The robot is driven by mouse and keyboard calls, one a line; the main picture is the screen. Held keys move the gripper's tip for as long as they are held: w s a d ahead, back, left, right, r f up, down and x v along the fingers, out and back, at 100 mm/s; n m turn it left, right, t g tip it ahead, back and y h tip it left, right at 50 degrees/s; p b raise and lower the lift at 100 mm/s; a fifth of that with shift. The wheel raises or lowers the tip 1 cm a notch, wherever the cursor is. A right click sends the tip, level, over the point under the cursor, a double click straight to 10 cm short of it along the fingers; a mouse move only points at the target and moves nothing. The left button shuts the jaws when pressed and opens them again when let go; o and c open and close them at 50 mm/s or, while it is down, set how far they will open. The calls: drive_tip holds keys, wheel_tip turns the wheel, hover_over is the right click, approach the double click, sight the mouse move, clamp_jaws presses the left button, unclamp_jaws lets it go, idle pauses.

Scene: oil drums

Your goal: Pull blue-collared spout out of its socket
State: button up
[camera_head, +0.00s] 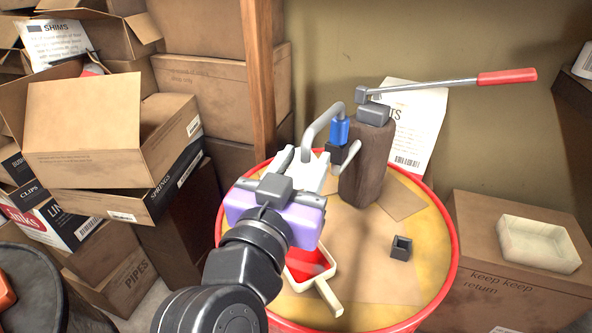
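The blue-collared spout is a grey bent pipe (322,121) with a blue collar (340,131). It stands upright in a small black socket (337,154) beside the brown wooden pump body (362,165). The pipe arches left and its free end points down. My gripper (304,163) is at the lower left of the collar, with its fingers toward the spout's free end. The fingers look spread apart, with a white surface showing between them. I cannot tell whether they touch the pipe. The collar and socket are clear of the fingers.
A lever with a red handle (506,76) reaches right from the pump. The red-rimmed drum top (448,222) carries a small dark square socket (401,248) and a red-and-white scoop (322,283), partly behind my arm. Cardboard boxes (85,130) crowd the left; a pale tray (538,243) sits right.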

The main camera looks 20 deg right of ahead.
drive_tip(key=x, duration=0.4)
drive_tip(key=shift+w, duration=0.2)
clamp_jaws()
idle(0.3)
drive_tip(key=shift+p, duration=0.3)
idle(1.1)
